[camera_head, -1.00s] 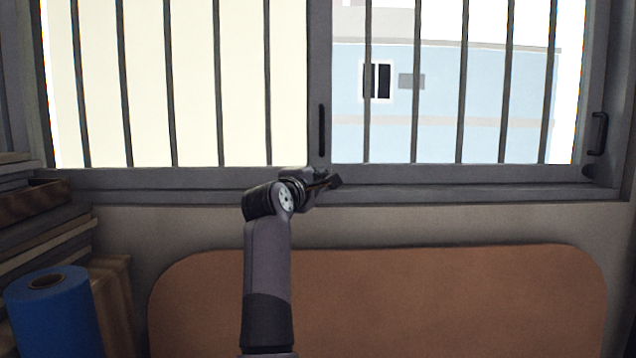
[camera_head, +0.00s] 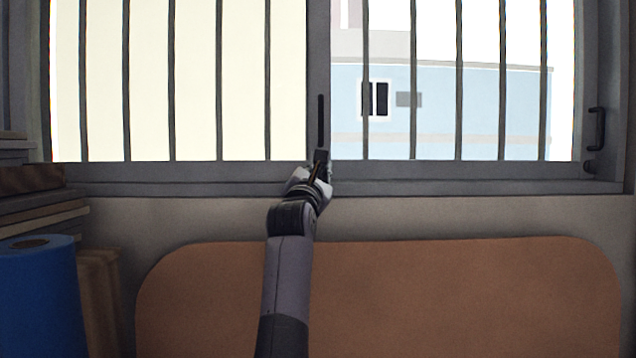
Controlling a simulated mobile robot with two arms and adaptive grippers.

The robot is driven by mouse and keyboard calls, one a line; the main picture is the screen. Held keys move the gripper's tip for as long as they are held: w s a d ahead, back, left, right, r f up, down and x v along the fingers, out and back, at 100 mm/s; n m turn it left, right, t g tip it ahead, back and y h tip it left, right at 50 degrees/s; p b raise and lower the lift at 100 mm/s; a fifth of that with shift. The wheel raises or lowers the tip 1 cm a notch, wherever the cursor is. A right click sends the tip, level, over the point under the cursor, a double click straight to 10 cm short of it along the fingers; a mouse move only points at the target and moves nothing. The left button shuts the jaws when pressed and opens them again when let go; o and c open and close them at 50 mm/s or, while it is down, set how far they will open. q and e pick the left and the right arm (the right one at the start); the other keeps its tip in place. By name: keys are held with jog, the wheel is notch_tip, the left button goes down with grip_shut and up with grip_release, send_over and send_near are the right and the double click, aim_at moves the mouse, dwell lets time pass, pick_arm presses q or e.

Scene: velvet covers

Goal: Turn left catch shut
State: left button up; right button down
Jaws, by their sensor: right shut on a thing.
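The window (camera_head: 190,172) has a grey frame and a dark middle upright. My right gripper (camera_head: 321,160) reaches up to the foot of this upright, just below a black vertical handle (camera_head: 321,118). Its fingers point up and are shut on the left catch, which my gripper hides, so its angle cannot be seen. The right catch (camera_head: 588,167), small and dark, sits low on the right upright under another black handle (camera_head: 597,128). My left gripper is out of view.
Vertical bars cross both panes. A brown rounded panel (camera_head: 400,295) stands against the wall below the sill. At the left are a blue roll (camera_head: 40,300) and stacked boards (camera_head: 40,212). The wall strip right of my arm is clear.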

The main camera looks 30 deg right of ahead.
jog(key=n+t+b, duration=0.1)
jog(key=n, duration=0.1)
jog(key=n+t+y+b, duration=0.1)
jog(key=n, duration=0.2)
jog(key=shift+d+f+y, duration=0.2)
jog(key=shift+f+y, duration=0.1)
jog(key=shift+f, duration=0.1)
jog(key=shift+n+t+y+b, duration=0.2)
jog(key=shift+n+t+y, duration=0.25)
jog(key=shift+n, duration=0.75)
jog(key=shift+n+t+y+b, duration=0.15)
jog(key=shift+n+t+y, duration=0.3)
jog(key=shift+n, duration=1.05)
jog(key=c, duration=1.7)
grip_release()
jog(key=shift+s+r, duration=0.15)
jog(key=shift+r, duration=0.05)
jog(key=shift+s, duration=0.1)
jog(key=v, duration=1.1)
jog(key=shift+s+a+f, duration=0.2)
jog(key=shift+s, duration=0.1)
